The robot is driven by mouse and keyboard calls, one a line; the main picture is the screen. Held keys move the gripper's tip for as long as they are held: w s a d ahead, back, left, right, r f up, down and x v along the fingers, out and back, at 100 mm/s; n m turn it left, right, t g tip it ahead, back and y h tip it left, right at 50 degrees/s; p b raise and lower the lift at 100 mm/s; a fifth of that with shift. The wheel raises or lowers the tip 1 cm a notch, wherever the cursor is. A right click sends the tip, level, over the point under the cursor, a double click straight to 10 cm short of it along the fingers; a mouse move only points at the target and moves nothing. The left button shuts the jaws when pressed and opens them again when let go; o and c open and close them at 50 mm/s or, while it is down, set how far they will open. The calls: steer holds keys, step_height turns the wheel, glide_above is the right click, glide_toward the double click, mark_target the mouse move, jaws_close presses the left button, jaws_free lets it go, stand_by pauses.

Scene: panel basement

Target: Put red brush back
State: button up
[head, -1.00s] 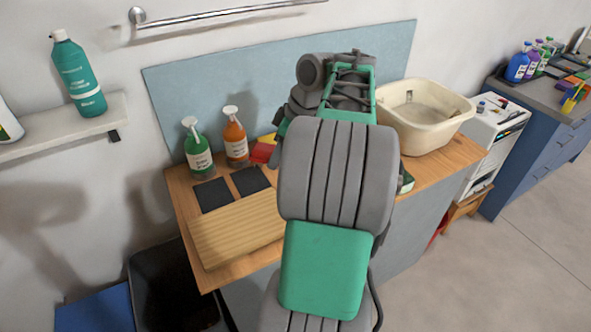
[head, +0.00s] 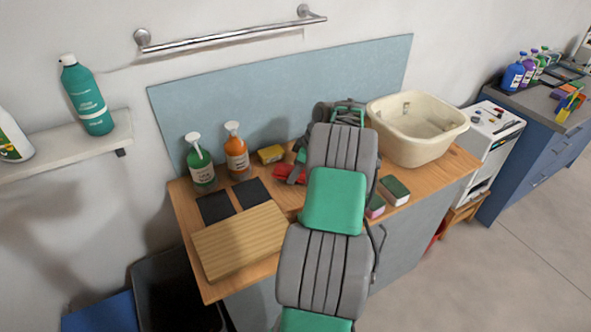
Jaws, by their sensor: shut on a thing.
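The red brush (head: 286,175) shows as a low red shape at the back middle of the wooden worktop, just left of my arm. My gripper (head: 297,173) is at the brush and shut on it. My arm hides most of the gripper and part of the brush. I cannot tell whether the brush touches the worktop.
Dark pads and a wooden board (head: 240,241) lie in front. Sponges (head: 394,190) and a cream basin (head: 414,135) are right.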

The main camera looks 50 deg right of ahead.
steer(key=shift+f, duration=0.15)
steer(key=o, duration=1.3)
